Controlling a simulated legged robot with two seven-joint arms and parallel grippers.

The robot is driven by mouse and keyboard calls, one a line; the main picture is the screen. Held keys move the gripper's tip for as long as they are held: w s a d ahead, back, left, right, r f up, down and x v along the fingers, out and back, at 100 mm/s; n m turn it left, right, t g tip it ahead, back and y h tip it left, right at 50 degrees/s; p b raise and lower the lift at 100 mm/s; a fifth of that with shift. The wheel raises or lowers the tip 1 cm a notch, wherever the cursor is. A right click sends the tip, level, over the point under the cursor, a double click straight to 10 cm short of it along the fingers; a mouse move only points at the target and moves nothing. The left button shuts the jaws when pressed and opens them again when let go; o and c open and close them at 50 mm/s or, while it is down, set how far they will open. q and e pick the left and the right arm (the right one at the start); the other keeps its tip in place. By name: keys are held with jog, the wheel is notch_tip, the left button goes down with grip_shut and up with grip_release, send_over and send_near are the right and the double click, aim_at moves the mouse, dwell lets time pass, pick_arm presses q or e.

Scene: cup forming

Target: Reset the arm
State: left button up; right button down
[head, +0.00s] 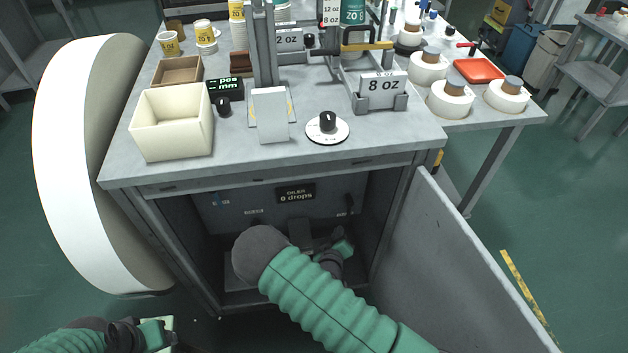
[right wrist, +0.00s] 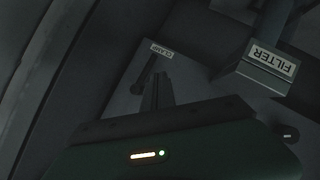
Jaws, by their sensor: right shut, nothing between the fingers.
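My right arm reaches into the open cabinet under the grey machine table (head: 380,140). Its gripper (head: 345,243) is low inside, toward the right side of the cabinet, partly in shadow. In the right wrist view the fingers (right wrist: 160,92) are together and empty, close to a small lever by a CLAMP label (right wrist: 162,50). I cannot tell whether they touch it. A block labelled FILTER (right wrist: 271,60) is to the right of them. My left gripper (head: 155,335) is at the bottom left, outside the cabinet; its fingers are too unclear to judge.
The cabinet door (head: 470,265) stands open on the right, beside my right arm. An OILER display (head: 295,193) reads 0 drops on the cabinet's back. A large white rounded body (head: 85,170) flanks the left side. A cream bin (head: 172,130) and a dial (head: 327,127) are on the tabletop.

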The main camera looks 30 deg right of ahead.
jog(key=s+a+r+m+g+y, duration=0.2)
jog(key=s+a+r+g+y, duration=0.5)
jog(key=a+r, duration=0.5)
jog(key=s+r+y, duration=0.1)
jog(key=s+r, duration=0.5)
jog(key=s, duration=0.2)
jog(key=w+p+v, duration=0.2)
jog(key=p+v, duration=0.8)
jog(key=w+r+p+v, duration=0.1)
jog(key=w+p+v, duration=0.1)
jog(key=p+v, duration=0.9)
jog(key=shift+n, duration=0.4)
jog(key=shift+w, duration=0.1)
